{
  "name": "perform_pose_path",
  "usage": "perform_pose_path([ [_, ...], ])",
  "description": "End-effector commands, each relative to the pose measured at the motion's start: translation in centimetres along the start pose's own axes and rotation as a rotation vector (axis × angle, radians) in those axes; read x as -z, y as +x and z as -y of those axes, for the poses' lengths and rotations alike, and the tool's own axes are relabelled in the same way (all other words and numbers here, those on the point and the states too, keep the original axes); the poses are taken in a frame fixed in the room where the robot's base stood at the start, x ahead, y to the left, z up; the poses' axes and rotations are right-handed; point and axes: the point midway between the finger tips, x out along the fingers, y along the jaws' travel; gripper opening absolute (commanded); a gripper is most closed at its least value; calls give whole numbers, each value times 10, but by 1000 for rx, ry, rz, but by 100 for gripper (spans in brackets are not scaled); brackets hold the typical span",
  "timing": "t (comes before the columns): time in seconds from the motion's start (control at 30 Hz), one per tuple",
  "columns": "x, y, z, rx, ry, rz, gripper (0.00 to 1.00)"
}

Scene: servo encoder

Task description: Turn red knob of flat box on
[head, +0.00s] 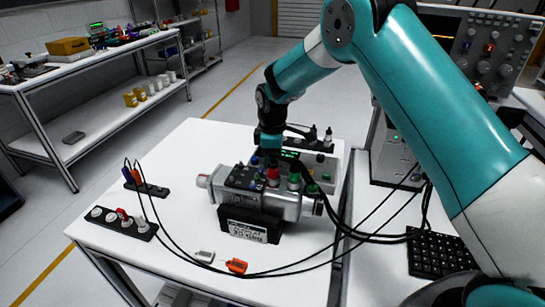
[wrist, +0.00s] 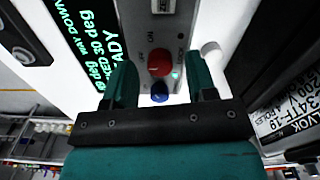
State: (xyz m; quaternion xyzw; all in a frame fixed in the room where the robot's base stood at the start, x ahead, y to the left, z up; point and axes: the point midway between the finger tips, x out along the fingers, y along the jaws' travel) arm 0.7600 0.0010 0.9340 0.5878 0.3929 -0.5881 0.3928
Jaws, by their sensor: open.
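The flat box (wrist: 178,20) is a pale panel with a dark screen of green text (wrist: 80,40) in the wrist view. Its red knob (wrist: 160,62) is round and sits between the fingers of my gripper (wrist: 161,77), with a gap on each side. A blue knob (wrist: 159,92) is just below it, close to the gripper's dark crossbar. My gripper is open and empty. In the head view, the flat box (head: 325,166) stands behind a grey cylindrical servo unit (head: 285,205); my gripper (head: 270,148) is over its left part, and the red knob cannot be made out there.
The servo unit with red and green connectors stands in front of the box on the white table (head: 165,255). Black cables (head: 375,238) loop to the right. A socket strip (head: 120,224) lies at left.

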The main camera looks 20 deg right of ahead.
Motion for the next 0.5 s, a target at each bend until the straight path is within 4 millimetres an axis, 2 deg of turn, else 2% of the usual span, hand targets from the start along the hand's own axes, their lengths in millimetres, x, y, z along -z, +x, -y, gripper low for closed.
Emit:
perform_pose_path([
  [0.37, 0, 7, 0, 0, 0, 0, 52],
  [0.5, 0, 6, 0, 0, 0, 0, 22],
])
